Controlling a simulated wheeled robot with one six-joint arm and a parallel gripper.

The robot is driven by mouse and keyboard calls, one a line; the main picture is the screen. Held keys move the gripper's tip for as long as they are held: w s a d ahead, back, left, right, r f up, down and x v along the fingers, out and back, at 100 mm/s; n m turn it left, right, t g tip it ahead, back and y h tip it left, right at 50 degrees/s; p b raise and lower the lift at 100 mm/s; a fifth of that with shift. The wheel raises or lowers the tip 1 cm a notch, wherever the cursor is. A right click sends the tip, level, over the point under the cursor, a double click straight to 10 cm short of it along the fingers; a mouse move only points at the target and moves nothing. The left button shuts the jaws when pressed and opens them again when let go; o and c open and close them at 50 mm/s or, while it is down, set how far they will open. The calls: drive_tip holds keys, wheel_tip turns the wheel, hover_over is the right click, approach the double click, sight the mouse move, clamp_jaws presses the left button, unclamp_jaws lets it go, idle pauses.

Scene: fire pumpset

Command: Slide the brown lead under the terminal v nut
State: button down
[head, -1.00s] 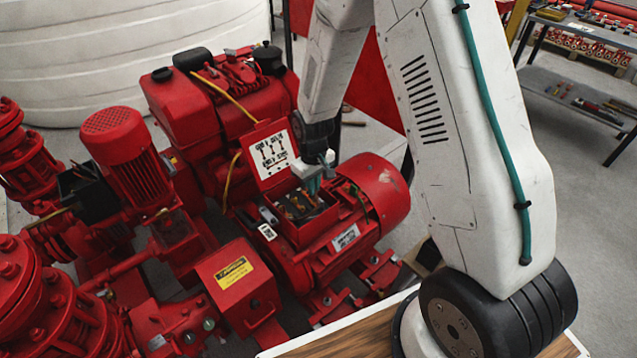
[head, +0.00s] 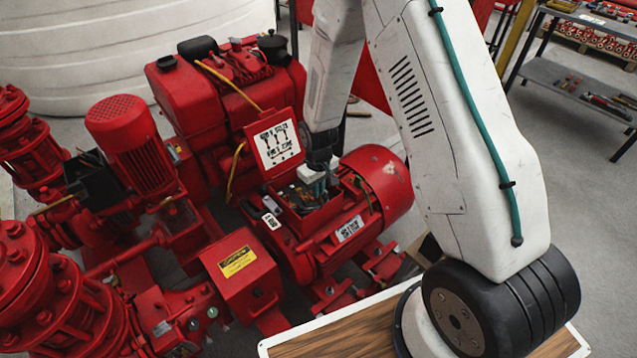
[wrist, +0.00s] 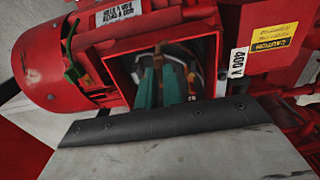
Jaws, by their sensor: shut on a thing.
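The open terminal box (head: 328,218) is on the red motor (head: 378,188), its lid (head: 275,146) standing up behind. My gripper (head: 318,190) reaches down into the box from above. In the wrist view its two teal fingers (wrist: 159,98) are inside the box opening (wrist: 205,52), close together and shut on a thin lead. The held brown lead is mostly hidden between the fingers, and its end cannot be made out. A brown-orange piece shows just right of the fingers. The terminal v nut cannot be told apart among the small dark parts in the box.
The box walls stand close around my fingers. A yellow-labelled red box (head: 240,270) is in front of the motor, and a red engine (head: 225,100) behind. A green-yellow wire (wrist: 72,55) lies outside the box's left edge in the wrist view.

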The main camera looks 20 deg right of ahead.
sight(318, 200)
drive_tip(key=shift+f, duration=2.35)
drive_tip(key=shift+f, duration=0.2)
drive_tip(key=shift+w+a, duration=0.2)
drive_tip(key=shift+w, duration=0.45)
drive_tip(key=shift+w+a, duration=0.2)
drive_tip(key=shift+w, duration=0.4)
drive_tip(key=c, duration=1.1)
unclamp_jaws()
drive_tip(key=shift+c, duration=0.2)
drive_tip(key=shift+r, duration=0.15)
drive_tip(key=shift+r, duration=4.35)
